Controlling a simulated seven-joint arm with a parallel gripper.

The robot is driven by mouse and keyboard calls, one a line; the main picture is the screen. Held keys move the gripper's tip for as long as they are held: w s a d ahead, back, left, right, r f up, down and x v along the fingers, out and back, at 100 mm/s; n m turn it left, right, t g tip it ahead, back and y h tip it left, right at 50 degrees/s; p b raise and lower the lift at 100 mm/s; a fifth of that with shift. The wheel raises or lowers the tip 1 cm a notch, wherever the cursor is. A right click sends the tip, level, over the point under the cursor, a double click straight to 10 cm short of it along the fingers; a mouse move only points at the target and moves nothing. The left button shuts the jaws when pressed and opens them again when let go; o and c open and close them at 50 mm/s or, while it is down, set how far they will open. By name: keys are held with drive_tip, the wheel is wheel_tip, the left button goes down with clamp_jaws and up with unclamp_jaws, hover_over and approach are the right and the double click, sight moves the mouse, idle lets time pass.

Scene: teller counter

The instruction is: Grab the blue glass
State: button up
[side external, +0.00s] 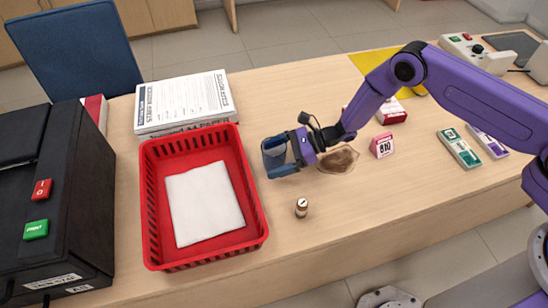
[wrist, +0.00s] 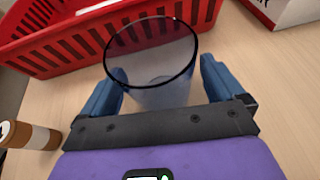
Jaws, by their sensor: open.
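The blue glass (side external: 274,151) stands upright on the counter, just right of the red basket, partly hidden by my gripper in the side view. In the wrist view the see-through glass (wrist: 152,60) shows its dark rim and sits between my two blue fingers. My gripper (side external: 282,160) is open around the glass. In the wrist view my gripper (wrist: 162,85) has one finger on each side of the glass. A small gap seems to show on the right side; whether the left finger touches it I cannot tell.
A red basket (side external: 258,215) with a white sheet is close on the left. A paper stack (side external: 185,100) lies behind. A brown patch (side external: 340,160) is under my arm.

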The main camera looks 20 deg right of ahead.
drive_tip(key=shift+a, duration=0.15)
drive_tip(key=c, duration=1.1)
